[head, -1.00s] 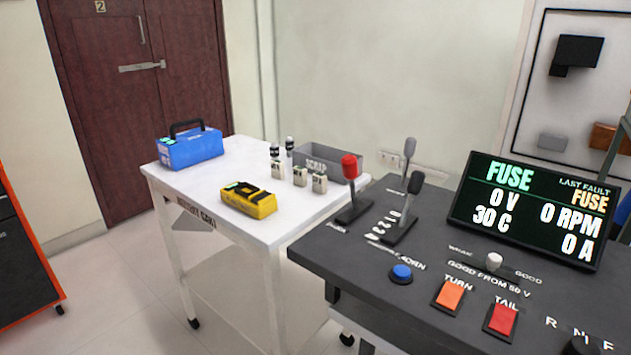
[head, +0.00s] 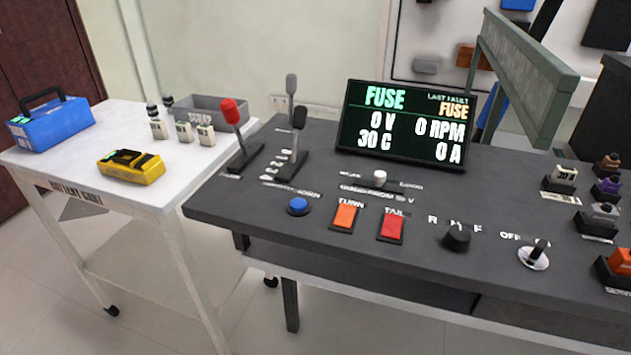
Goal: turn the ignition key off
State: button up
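The ignition key (head: 538,249) stands in a round pale switch plate (head: 533,260) near the right front of the dark console (head: 320,262). The label "OFF" shows to the upper left of the plate; the rest of the lettering is partly hidden by the key. I cannot tell for sure which position the key is in. The display (head: 405,126) reads "FUSE", 0 V, 30 C, 0 RPM and 0 A. My gripper is not in view.
Left of the key are an R-N-F knob (head: 457,237), red (head: 390,228) and orange (head: 345,217) switches and a blue button (head: 298,205). Several mounted parts stand right of it, including an orange one (head: 621,261). A white cart (head: 95,196) is at left.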

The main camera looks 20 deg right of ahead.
aim_at(535, 255)
jog(key=z, duration=1.7)
jog(key=k+l+u, duration=0.3)
jog(key=l, duration=0.2)
jog(key=i, duration=0.5)
